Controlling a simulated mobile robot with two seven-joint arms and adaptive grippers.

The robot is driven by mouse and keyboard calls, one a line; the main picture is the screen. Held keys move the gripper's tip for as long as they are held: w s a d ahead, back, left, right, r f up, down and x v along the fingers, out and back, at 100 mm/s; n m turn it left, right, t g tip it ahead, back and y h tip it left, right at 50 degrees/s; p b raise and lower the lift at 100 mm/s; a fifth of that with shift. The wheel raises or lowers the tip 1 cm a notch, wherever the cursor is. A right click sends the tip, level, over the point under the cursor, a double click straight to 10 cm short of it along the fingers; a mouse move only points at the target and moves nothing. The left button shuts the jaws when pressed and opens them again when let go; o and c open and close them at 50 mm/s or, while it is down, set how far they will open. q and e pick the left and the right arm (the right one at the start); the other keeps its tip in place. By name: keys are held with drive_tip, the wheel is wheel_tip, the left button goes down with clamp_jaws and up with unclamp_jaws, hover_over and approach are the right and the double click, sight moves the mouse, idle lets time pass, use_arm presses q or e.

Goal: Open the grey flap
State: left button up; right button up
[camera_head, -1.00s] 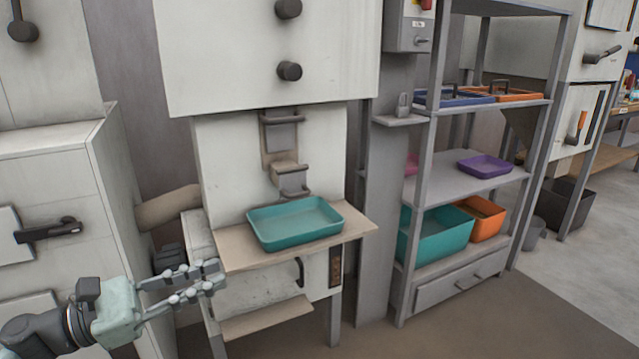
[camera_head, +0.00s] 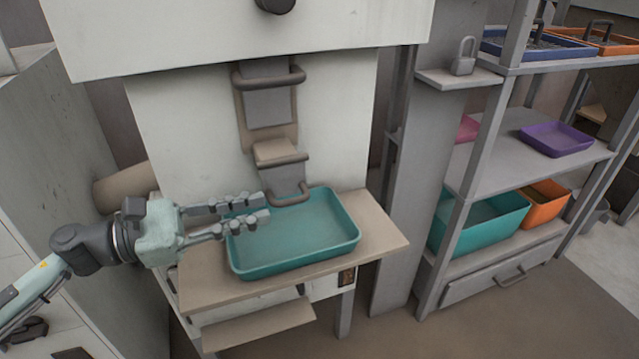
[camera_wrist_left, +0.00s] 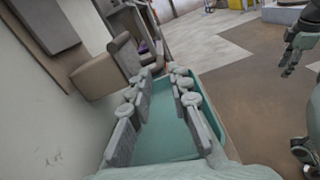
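The tray sits on a beige shelf (camera_head: 385,241) of the machine. Above the flap are a brown chute block (camera_head: 278,151) and a grey plate with an upper handle (camera_head: 269,78). A grey post and rack (camera_head: 480,170) with bins stand to the right.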

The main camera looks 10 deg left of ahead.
sight(311, 196)
use_arm(q)
drive_tip(key=p+x, duration=0.2)
drive_tip(key=x, duration=0.8)
drive_tip(key=shift+r, duration=0.1)
drive_tip(key=shift+w+d, duration=0.2)
drive_tip(key=shift+d, duration=0.1)
use_arm(e)
drive_tip(key=a+x, duration=0.1)
drive_tip(key=x, duration=0.5)
drive_tip(key=shift+s+f, duration=0.25)
drive_tip(key=shift+s, duration=0.05)
use_arm(q)
clamp_jaws()
